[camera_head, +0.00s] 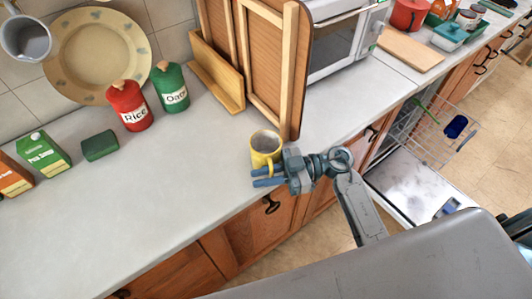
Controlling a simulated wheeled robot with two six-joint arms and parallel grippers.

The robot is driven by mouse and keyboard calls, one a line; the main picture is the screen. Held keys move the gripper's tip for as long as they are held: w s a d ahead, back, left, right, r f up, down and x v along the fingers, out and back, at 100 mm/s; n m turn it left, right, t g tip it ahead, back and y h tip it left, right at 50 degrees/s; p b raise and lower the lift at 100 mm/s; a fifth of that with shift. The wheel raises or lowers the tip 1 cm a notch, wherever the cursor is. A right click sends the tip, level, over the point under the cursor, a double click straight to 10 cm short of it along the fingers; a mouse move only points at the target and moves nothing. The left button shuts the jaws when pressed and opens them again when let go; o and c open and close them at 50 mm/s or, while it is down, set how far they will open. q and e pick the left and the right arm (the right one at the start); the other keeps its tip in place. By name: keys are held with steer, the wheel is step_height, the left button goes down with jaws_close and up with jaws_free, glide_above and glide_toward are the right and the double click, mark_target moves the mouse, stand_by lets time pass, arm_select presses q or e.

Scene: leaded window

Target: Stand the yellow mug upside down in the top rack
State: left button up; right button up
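The yellow mug (265,144) stands upright on the counter near its front edge, its handle towards my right gripper. My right gripper (266,177) is at the mug's front side, its two blue fingers apart with a gap between them. The mug's handle shows at the upper finger; I cannot tell if they touch. The top rack (428,140), a wire basket, is pulled out of the open dishwasher at the right and holds a dark blue item (456,127).
A wooden cabinet door (266,62) or panel stands just behind the mug. A microwave (345,40) is to its right. Red rice (128,106) and green oats (171,88) canisters, cartons (43,153) and a green block (99,146) stand left. The counter's front middle is clear. The dishwasher door (408,183) is down.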

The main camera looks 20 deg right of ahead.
jaws_close()
